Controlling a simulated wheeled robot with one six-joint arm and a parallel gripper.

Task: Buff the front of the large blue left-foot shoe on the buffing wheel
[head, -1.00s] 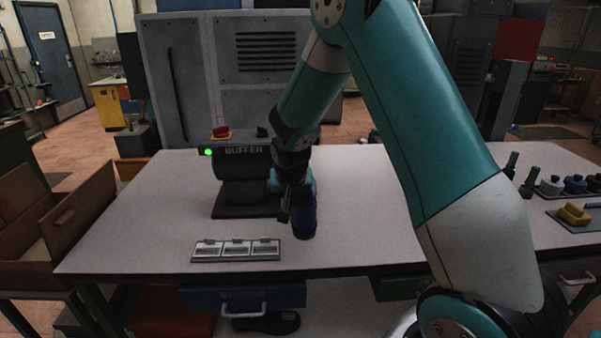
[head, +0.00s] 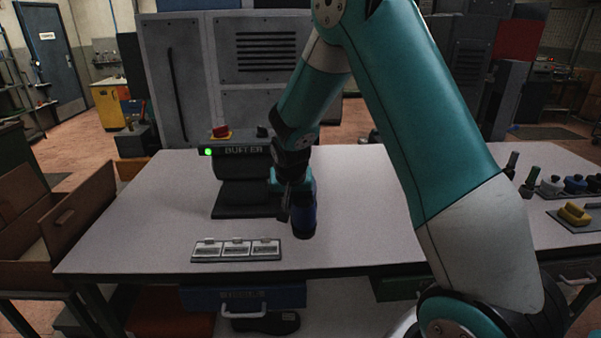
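The buffer (head: 242,180) stands on the left half of the table, with a lit green lamp (head: 208,152) and a red stop button on yellow on top. Its wheel is not clearly visible from here. A dark blue shoe (head: 304,212) is held by my gripper (head: 292,202) just right of the buffer, tilted steeply with one end low over the table. The fingers are small and dark, but the shoe hangs with them. I cannot tell whether the shoe touches the buffer.
A plate with three labelled panels (head: 236,249) lies near the table's front edge. A yellow block (head: 574,213) and several bottles and jars stand at the right. An open brown box (head: 60,215) is left of the table (head: 370,220). The table's middle is clear.

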